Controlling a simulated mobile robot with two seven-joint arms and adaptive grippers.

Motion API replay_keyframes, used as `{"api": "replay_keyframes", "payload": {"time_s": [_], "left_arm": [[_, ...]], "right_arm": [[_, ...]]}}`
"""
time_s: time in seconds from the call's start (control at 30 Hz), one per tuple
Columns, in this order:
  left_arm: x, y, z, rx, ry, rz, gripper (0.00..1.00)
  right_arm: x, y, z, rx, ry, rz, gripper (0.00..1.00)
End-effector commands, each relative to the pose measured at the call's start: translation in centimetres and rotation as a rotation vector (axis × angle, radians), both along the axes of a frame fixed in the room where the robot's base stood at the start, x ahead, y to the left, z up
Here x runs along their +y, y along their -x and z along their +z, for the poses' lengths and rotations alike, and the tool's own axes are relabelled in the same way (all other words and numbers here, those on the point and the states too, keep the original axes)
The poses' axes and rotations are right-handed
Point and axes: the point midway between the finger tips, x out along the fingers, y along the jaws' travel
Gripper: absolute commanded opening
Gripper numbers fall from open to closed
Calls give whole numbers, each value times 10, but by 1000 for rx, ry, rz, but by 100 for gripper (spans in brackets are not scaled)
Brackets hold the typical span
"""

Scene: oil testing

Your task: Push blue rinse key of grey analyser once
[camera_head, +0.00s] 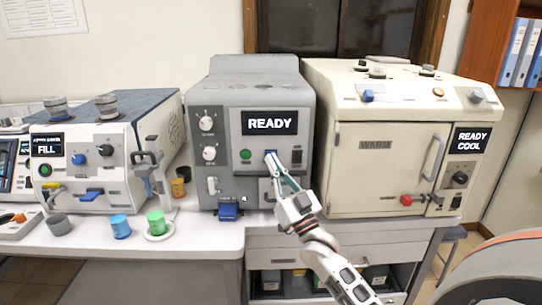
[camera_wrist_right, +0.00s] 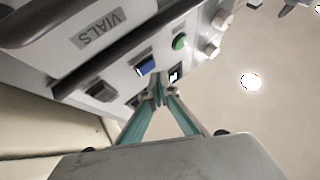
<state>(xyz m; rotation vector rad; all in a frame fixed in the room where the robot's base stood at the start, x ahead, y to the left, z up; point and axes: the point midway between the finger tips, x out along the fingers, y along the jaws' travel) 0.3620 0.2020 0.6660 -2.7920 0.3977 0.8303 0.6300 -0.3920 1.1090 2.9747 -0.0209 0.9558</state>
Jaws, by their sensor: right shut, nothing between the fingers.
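The grey analyser (camera_head: 226,88) stands mid-bench, and its display (camera_head: 269,123) reads READY. Below the display are a green key (camera_head: 245,155), the blue rinse key (camera_head: 270,153) and a dark key (camera_head: 297,157). My right gripper (camera_head: 273,160) is shut and empty, its fingertips in front of the blue key and partly covering it. In the right wrist view the blue key (camera_wrist_right: 146,66) shows just beside the shut fingertips (camera_wrist_right: 160,96), with the green key (camera_wrist_right: 179,42) beyond. I cannot tell whether the tips touch the key. My left gripper is out of view.
A cream oven-like machine (camera_head: 375,165) stands close on the right, its display reading READY COOL. A white machine (camera_head: 95,165) with a FILL display stands left. A blue cup (camera_head: 120,227), a green cup (camera_head: 156,222) and a grey cup (camera_head: 59,224) are at the bench front.

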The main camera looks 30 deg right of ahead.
Motion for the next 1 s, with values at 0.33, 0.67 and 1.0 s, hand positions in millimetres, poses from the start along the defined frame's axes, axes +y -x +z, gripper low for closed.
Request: {"api": "replay_keyframes", "payload": {"time_s": [0.33, 0.67, 1.0], "left_arm": [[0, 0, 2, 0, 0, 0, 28], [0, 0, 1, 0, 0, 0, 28], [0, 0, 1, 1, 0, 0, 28]], "right_arm": [[-4, -7, 1, -1, 0, 0, 0], [-4, -7, 0, 0, 0, 0, 0], [-6, -10, 0, 0, 1, 1, 0]]}}
